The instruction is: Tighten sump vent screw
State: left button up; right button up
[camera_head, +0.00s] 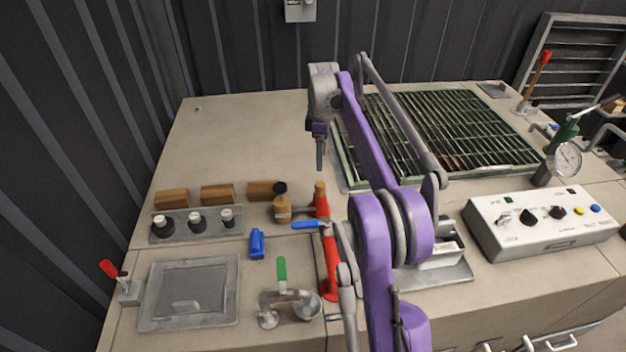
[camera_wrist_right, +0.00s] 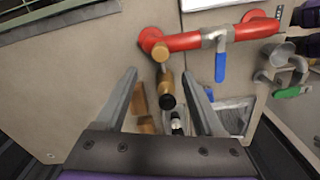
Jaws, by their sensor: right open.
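No part is clearly marked as the sump vent screw. One small round fitting (camera_head: 197,108) sits on the bare deck at the back left; it also shows at the lower left of the right wrist view (camera_wrist_right: 50,155). A brass part with a black cap (camera_head: 282,204) stands beside the red pipe (camera_head: 329,255), and a brass plug (camera_head: 320,190) is at the pipe's far end. My right gripper (camera_head: 320,152) hangs over the deck behind the pipe, pointing down. Its jaws (camera_wrist_right: 160,72) are open and empty, apart from these parts. My left gripper is not in view.
A green grating (camera_head: 440,125) lies right of my right arm. Wooden blocks (camera_head: 217,194) and a plate with black knobs (camera_head: 196,221) are at left. A blue-handled valve (camera_head: 308,224) and a green-handled valve (camera_head: 282,275) are in front.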

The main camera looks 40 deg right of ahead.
aim_at(321, 183)
notch_tip(321, 183, down, 10)
jog(key=shift+r+b, duration=0.15)
jog(key=shift+b, duration=0.2)
grip_shut()
